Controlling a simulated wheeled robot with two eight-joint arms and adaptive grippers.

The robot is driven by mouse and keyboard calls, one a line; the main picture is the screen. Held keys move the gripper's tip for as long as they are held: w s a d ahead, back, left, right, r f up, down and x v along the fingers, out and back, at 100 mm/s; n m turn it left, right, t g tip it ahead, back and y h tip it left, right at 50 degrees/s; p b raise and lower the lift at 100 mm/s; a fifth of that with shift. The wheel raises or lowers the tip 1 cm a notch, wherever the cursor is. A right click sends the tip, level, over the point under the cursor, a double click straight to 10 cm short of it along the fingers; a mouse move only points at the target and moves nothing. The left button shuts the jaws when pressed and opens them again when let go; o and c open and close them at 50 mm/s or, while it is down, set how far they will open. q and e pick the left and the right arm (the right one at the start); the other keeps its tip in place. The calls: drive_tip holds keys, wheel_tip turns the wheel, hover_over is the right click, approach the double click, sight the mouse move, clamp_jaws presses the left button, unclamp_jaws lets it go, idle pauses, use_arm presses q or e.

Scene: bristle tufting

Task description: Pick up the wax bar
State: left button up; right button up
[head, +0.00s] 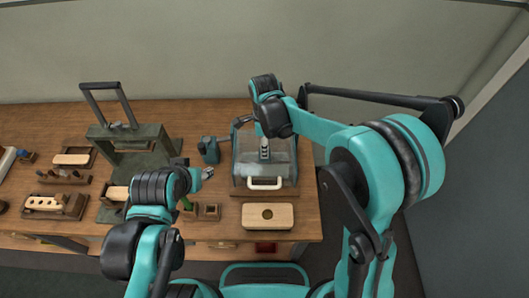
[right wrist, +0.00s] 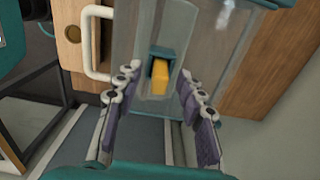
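The yellow wax bar (right wrist: 160,78) shows in the right wrist view, its end in a small dark teal holder (right wrist: 161,52) within a clear-walled box (right wrist: 128,45). My right gripper (right wrist: 160,105) is open, with its purple-padded fingers spread to either side and a gap between them and the bar. In the head view my right gripper (head: 265,150) points down over the same clear box (head: 244,170), and I cannot make out the bar there. My left gripper (head: 207,173) is small, left of the box above the bench; I cannot tell whether it is open.
The box has a white handle (head: 265,183) at its front. A wooden block with a round hole (head: 267,216) lies in front of it. A green press-like frame (head: 130,135) stands at left, with small wooden trays (head: 73,158) beyond. The bench's right edge is close to the box.

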clamp_jaws()
drive_tip(key=shift+r, duration=0.1)
drive_tip(key=shift+r, duration=0.55)
drive_tip(key=r, duration=0.1)
drive_tip(key=r+p, duration=0.1)
drive_tip(key=r, duration=0.1)
drive_tip(key=shift+s+d+r, duration=0.25)
drive_tip(key=shift+d+r, duration=0.1)
drive_tip(key=shift+d, duration=0.05)
drive_tip(key=s+d+r+p, duration=0.2)
drive_tip(key=s+d+r, duration=0.3)
drive_tip(key=d, duration=0.4)
drive_tip(key=shift+s+d+r, duration=0.15)
drive_tip(key=shift+s+r, duration=0.15)
drive_tip(key=shift+r, duration=0.3)
